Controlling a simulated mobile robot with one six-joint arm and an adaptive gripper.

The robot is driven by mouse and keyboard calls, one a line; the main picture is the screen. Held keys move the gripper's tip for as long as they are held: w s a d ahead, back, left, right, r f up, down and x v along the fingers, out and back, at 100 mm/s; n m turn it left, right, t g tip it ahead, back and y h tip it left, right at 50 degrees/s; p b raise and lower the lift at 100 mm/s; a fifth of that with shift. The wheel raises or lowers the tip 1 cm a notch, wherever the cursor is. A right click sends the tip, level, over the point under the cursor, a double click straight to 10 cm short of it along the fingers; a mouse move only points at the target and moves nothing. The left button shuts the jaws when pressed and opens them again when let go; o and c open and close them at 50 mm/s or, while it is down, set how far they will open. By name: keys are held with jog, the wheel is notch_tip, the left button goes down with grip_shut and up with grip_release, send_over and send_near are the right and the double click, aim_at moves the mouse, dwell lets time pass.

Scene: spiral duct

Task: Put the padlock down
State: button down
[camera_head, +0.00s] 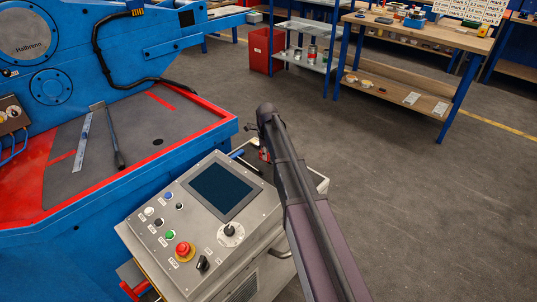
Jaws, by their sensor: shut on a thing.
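My arm reaches up from the bottom of the head view, and my gripper (260,143) is at its far end, partly hidden behind the arm. It is shut on a small red thing, which I take to be the padlock (265,155). The padlock shows just above the back right of the grey control console (205,215). Its shape is too small to make out, and I cannot tell whether it touches the console.
The console top carries a dark screen (222,190), a red stop button (184,251) and several smaller buttons. A blue machine (105,212) with a red-edged bed stands left. A wooden workbench (425,35) and a red cabinet (263,50) stand behind. The floor at right is clear.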

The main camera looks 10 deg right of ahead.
jog(key=shift+r+p, duration=2.6)
jog(key=shift+r, duration=0.45)
